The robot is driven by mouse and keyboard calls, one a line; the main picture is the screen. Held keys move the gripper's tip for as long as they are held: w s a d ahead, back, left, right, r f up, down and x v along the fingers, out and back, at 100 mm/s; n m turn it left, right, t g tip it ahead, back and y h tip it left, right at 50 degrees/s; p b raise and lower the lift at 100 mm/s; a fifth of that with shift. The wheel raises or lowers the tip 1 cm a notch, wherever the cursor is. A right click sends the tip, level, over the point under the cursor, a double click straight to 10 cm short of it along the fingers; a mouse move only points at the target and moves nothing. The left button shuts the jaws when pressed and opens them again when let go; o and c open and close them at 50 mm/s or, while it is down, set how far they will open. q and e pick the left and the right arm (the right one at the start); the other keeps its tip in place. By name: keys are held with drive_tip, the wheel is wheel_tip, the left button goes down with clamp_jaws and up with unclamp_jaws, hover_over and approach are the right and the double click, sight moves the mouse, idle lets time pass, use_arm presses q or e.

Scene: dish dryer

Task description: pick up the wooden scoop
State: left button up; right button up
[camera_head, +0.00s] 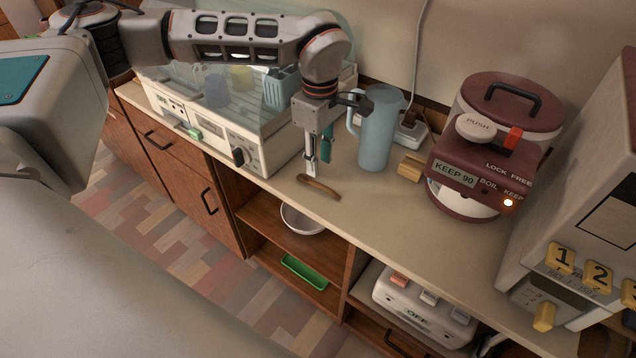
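The wooden scoop (320,187) is a small, brown, slightly curved piece lying on the beige counter near its front edge. My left gripper (319,164) points down just above and behind the scoop. Its two fingers show a gap between them, with nothing seen held, so it looks open. Whether a fingertip touches the scoop cannot be told from this angle. My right gripper is not in view.
A blue pitcher (379,128) stands close to the right of my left gripper. A dish dryer (262,153) with a clear cover stands to its left. A red-brown water boiler (470,175) is further right. Counter in front of the pitcher is clear.

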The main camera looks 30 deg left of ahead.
sight(315, 182)
use_arm(q)
drive_tip(key=f, duration=0.2)
drive_tip(key=a+f, duration=0.1)
drive_tip(key=f, duration=0.4)
drive_tip(key=shift+w+a, duration=0.1)
drive_tip(key=shift+a, duration=0.05)
clamp_jaws()
